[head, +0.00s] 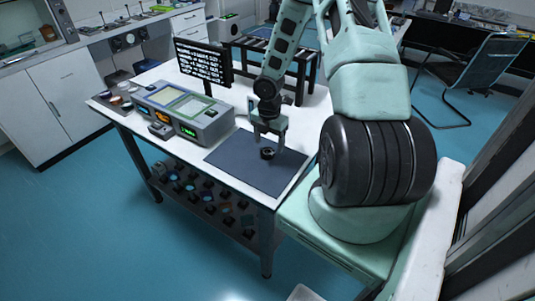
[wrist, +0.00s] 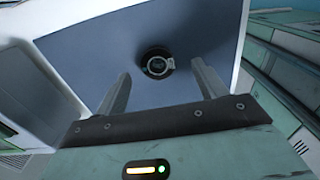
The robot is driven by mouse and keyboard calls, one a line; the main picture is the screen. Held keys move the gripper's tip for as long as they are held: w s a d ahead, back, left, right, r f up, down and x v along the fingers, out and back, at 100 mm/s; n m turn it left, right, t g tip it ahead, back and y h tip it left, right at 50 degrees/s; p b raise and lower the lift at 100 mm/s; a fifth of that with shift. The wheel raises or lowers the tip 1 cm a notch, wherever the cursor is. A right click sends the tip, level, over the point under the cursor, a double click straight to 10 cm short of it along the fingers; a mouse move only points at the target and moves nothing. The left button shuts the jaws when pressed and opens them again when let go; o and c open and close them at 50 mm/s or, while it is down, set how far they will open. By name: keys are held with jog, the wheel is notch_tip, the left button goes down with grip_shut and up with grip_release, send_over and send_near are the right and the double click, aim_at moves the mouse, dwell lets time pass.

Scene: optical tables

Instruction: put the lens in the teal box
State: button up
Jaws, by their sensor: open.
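The lens (head: 267,153) is a small black ring-shaped piece lying on a dark blue-grey mat (head: 238,160) on the white table. In the wrist view the lens (wrist: 157,64) shows as a dark round mount with a glassy centre and a light mark at its right. My gripper (head: 267,138) is open and empty, pointing down just above the lens. In the wrist view the fingers (wrist: 161,72) stand on both sides, below the lens in the picture. A grey unit (head: 210,127) left of the mat has pale greenish framed compartments; I cannot tell which is the teal box.
A black text screen (head: 203,62) stands behind the grey unit. Small round containers (head: 115,100) sit at the table's left end. A lower shelf (head: 205,195) holds several small dark items. A dark frame stand (head: 300,75) is behind my gripper. The mat around the lens is clear.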

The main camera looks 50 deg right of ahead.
aim_at(268, 151)
jog(key=f, duration=0.3)
jog(key=shift+w+a+f, duration=0.15)
jog(key=shift+w+f, duration=0.05)
jog(key=shift+f, duration=0.15)
jog(key=c, duration=1.2)
jog(key=shift+o, duration=0.2)
jog(key=shift+r, duration=0.1)
